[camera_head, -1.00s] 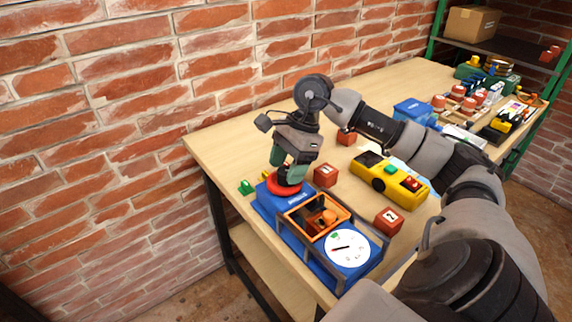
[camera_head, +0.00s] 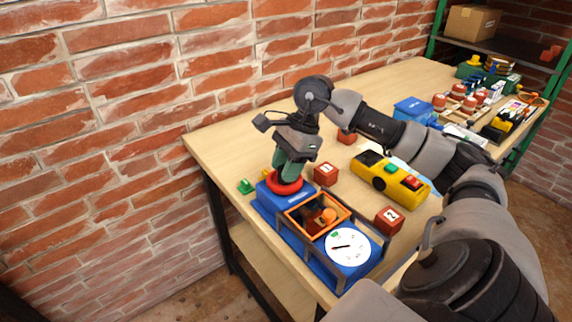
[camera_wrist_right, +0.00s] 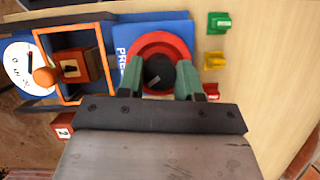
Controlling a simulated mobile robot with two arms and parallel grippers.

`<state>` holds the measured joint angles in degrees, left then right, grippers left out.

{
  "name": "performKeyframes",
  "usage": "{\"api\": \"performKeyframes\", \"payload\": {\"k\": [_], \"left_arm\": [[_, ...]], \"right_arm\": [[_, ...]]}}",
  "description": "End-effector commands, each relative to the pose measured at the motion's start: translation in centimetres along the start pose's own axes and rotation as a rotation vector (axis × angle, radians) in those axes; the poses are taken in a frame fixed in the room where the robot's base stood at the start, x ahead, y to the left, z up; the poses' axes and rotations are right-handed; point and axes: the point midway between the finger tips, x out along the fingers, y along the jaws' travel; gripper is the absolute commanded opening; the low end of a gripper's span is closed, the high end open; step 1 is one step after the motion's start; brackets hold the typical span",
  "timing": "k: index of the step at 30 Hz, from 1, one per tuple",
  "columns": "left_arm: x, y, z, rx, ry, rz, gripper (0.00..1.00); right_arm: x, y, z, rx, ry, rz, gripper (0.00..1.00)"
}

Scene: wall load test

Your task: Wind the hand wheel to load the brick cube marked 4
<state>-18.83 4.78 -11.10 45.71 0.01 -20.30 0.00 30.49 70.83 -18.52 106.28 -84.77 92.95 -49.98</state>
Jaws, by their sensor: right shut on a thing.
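The red hand wheel (camera_head: 285,189) sits on the blue press (camera_head: 264,206). It shows as a red ring in the wrist view (camera_wrist_right: 158,39). My right gripper (camera_head: 286,172) points down at the wheel, its green fingers (camera_wrist_right: 159,72) shut on it at opposite sides. A brick cube (camera_wrist_right: 86,66) sits in the orange frame (camera_head: 342,228); its mark is not readable. An orange knob-like part (camera_wrist_right: 44,76) is beside that cube. The white dial (camera_head: 350,256) has a dark needle pointing left and a small green patch. My left gripper is not in view.
Brick cubes (camera_head: 326,174) (camera_head: 389,220) and a yellow device (camera_head: 375,178) stand right of the press. Small green (camera_wrist_right: 218,23), yellow (camera_wrist_right: 214,61) and red (camera_wrist_right: 211,90) pieces lie by the wheel. The brick wall (camera_head: 120,110) is close behind.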

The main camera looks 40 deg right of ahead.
Motion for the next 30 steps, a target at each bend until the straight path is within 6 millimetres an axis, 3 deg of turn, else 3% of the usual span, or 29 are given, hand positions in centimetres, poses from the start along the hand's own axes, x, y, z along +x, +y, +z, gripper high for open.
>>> {"api": "performKeyframes", "payload": {"k": [1,15,21,30], "left_arm": [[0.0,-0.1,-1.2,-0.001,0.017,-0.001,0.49],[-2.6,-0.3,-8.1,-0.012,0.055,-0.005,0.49],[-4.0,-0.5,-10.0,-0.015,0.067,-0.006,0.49],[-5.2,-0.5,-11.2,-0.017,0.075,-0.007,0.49]], "right_arm": [[0.1,0.0,-0.1,0.02,0.001,-0.01,0.11],[0.2,0.1,-0.1,0.369,0.001,-0.157,0.11],[0.1,0.2,0.0,0.522,0.001,-0.22,0.11],[0.0,0.2,0.1,0.685,-0.001,-0.287,0.11]]}}
